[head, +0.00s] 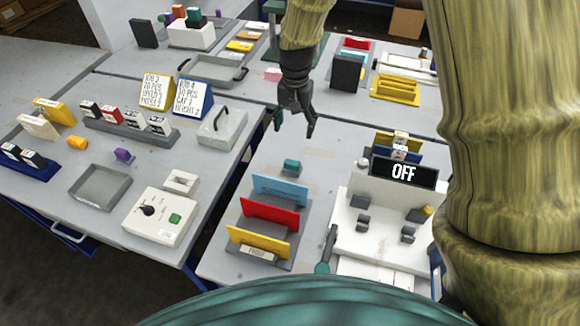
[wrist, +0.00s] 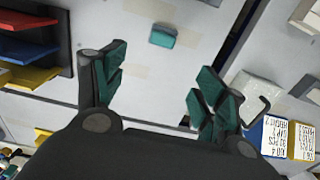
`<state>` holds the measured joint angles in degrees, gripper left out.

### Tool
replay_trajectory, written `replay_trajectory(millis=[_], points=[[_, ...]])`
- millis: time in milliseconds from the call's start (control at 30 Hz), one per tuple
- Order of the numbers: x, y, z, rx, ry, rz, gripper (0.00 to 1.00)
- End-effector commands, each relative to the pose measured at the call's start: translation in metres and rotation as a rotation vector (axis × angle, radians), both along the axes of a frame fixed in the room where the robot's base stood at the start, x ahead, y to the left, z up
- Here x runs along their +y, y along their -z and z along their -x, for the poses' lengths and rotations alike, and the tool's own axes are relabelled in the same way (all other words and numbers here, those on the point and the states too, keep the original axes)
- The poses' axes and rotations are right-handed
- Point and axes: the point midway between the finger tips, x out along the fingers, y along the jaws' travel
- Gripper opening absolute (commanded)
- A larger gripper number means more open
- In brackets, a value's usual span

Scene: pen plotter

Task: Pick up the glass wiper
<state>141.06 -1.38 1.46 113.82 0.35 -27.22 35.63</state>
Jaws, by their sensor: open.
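A small teal block with a paler grey face (head: 291,167), most likely the glass wiper, lies alone on the grey table behind the blue, red and yellow panels. It also shows in the wrist view at the top centre (wrist: 163,35). My gripper (head: 295,124) points down above the table, farther back than the block in the head view. It is open and empty, with teal pads on both fingers. In the wrist view the block lies beyond the fingertips (wrist: 158,85), between their lines and not touched.
A rack with blue, red and yellow panels (head: 270,213) stands in front of the block. A white machine with an OFF display (head: 404,172) is to the right. A grey-white case with a handle (head: 222,128) stands left, across a table gap. Bare table surrounds the block.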

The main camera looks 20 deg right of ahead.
Motion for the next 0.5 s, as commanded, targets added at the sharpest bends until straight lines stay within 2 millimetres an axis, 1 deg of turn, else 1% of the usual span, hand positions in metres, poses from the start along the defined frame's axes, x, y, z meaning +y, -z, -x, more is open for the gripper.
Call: replay_trajectory(millis=[33, 300, 400, 500], points=[[0.000, 0.010, 0.000, 0.000, 0.000, 0.000, 0.71], [-0.001, 0.045, 0.000, 0.000, 0.002, 0.000, 0.71], [-0.001, 0.053, 0.000, 0.000, 0.002, 0.000, 0.71], [-0.001, 0.056, 0.000, 0.000, 0.002, 0.000, 0.71]])
